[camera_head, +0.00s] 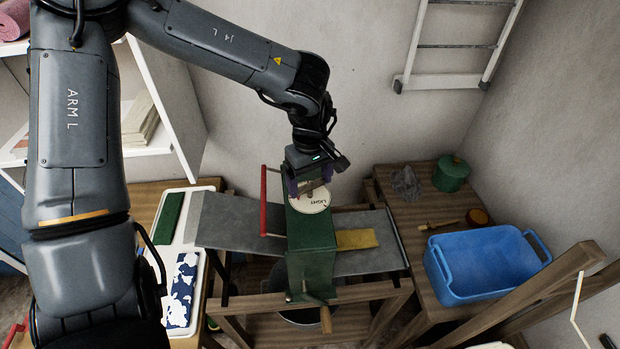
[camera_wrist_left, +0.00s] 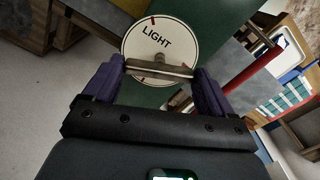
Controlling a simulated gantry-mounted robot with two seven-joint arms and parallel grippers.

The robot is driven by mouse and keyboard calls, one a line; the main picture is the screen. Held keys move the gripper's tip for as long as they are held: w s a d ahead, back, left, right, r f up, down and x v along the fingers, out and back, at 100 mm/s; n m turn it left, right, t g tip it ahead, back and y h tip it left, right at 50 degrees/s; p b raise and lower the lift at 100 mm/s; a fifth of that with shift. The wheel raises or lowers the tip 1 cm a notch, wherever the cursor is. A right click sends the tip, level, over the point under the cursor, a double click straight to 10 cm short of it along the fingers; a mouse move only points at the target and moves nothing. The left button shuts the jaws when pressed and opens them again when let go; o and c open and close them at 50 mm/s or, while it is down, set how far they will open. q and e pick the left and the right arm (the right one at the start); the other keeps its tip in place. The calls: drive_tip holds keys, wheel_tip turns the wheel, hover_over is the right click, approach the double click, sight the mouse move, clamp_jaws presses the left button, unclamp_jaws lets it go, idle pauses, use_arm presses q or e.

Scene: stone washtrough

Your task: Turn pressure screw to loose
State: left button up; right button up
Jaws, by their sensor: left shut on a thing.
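The green press (camera_head: 310,235) stands on a wooden frame. On its top is a round white dial (camera_head: 312,203) with red marks; the word LIGHT is readable on it. The pressure screw's bar handle (camera_wrist_left: 158,69) crosses over the dial in the left wrist view. My left gripper (camera_head: 307,187) reaches down from above, and its purple fingers (camera_wrist_left: 160,82) are shut on the ends of that bar. The dial's other labels are hidden or cannot be read. My right gripper is not in view.
A red bar (camera_head: 263,200) runs beside the press, and grey boards (camera_head: 236,222) extend on both sides. A blue tub (camera_head: 484,262) and green pot (camera_head: 451,173) stand right. A white tray (camera_head: 159,240) is left.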

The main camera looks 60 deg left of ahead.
sight(310, 183)
use_arm(q)
drive_tip(key=m, duration=0.4)
drive_tip(key=shift+m, duration=0.4)
idle(0.4)
drive_tip(key=o, duration=0.8)
drive_tip(key=shift+o, duration=0.2)
drive_tip(key=shift+r, duration=0.1)
wheel_tip(310, 183, up, 11)
drive_tip(key=shift+b, duration=0.45)
